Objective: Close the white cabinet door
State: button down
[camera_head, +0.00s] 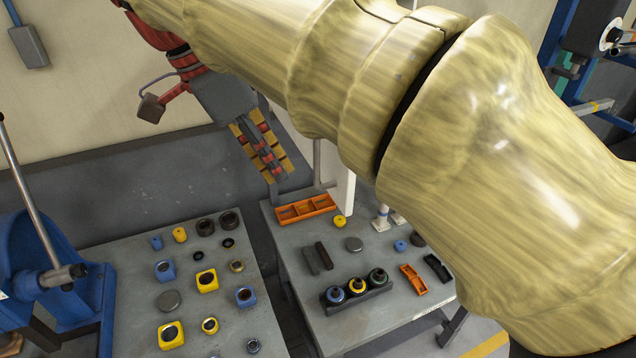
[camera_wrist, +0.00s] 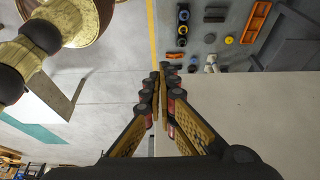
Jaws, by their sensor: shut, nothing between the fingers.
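A white upright panel (camera_head: 341,192) shows in the head view behind the right table, mostly hidden by my arm. It may be part of the white cabinet; I cannot tell whether it is the door or how far the door stands open. My gripper (camera_head: 277,172) points downward to the left of this panel, with a gap between them in the picture. In the wrist view my gripper (camera_wrist: 163,72) has its fingertips together, with nothing between them. A broad pale flat surface (camera_wrist: 250,110) lies to the right of the fingers there. No handle is visible.
The right table (camera_head: 315,235) holds an orange tray (camera_head: 305,208) and several small parts. The left table (camera_head: 130,300) carries several blue, yellow and dark pieces. A blue press (camera_head: 35,255) stands at the left. Open floor (camera_wrist: 110,75) shows left of the fingers in the wrist view.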

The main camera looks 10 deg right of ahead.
jog(key=w+d+f, duration=0.2)
jog(key=d+f, duration=0.5)
jog(key=f, duration=0.2)
jog(key=shift+d, duration=0.2)
jog(key=shift+w+f, duration=0.1)
